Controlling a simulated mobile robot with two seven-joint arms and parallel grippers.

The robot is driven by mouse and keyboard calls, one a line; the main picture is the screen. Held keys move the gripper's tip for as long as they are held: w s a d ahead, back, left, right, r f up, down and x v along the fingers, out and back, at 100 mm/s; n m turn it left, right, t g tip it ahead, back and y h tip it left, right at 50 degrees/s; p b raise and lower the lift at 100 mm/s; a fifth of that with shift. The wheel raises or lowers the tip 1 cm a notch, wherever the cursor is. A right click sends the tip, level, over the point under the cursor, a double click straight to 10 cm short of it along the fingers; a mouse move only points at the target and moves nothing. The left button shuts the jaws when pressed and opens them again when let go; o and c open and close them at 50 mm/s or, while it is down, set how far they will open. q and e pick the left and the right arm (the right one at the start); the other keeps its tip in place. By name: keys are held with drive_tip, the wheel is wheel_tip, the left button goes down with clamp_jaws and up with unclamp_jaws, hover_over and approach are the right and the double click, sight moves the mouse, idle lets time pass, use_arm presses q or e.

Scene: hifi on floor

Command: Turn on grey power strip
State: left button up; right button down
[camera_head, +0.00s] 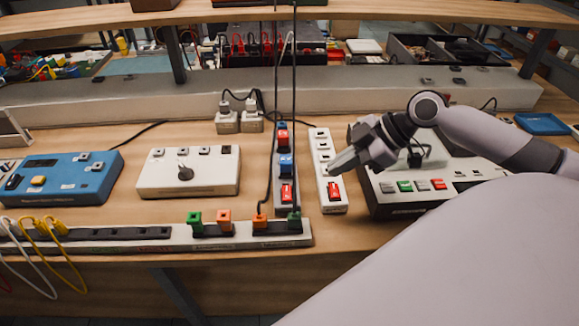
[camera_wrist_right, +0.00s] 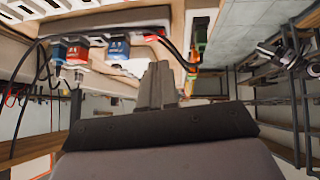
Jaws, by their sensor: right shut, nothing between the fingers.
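The grey power strip (camera_head: 276,178) lies lengthwise on the wooden bench in the head view. Blue and red plugs sit in it, and a red rocker switch (camera_head: 287,194) is at its near end. Whether the switch is on or off is too small to tell. My right gripper (camera_head: 334,168) is shut and empty, to the right of the grey strip, above the neighbouring white power strip (camera_head: 322,150). Its closed fingers show in the right wrist view (camera_wrist_right: 158,85). Touching or apart cannot be told. My left gripper is out of view.
The white strip has its own red switch (camera_head: 334,191). A long power strip (camera_head: 150,241) runs along the bench's front edge. A white box (camera_head: 188,173) and a blue box (camera_head: 62,178) stand left. A control panel box (camera_head: 400,207) is at right. Black cables hang over the grey strip.

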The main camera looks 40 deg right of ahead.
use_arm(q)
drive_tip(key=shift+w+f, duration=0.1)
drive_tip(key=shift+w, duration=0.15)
use_arm(e)
drive_tip(key=shift+n+y, duration=0.3)
drive_tip(key=w+r, duration=0.2)
drive_tip(key=r, duration=0.1)
drive_tip(key=shift+w+d+r, duration=0.2)
drive_tip(key=shift+d, duration=0.15)
drive_tip(key=b, duration=0.5)
hover_over(286, 185)
drive_tip(key=s+d, duration=0.2)
wheel_tip(286, 185, down, 9)
drive_tip(key=shift+s+r, duration=0.1)
drive_tip(key=shift+s, duration=0.05)
use_arm(q)
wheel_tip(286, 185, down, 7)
drive_tip(key=b, duration=0.2)
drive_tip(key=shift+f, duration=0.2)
use_arm(e)
drive_tip(key=shift+d+f, duration=0.1)
drive_tip(key=shift+f, duration=1.05)
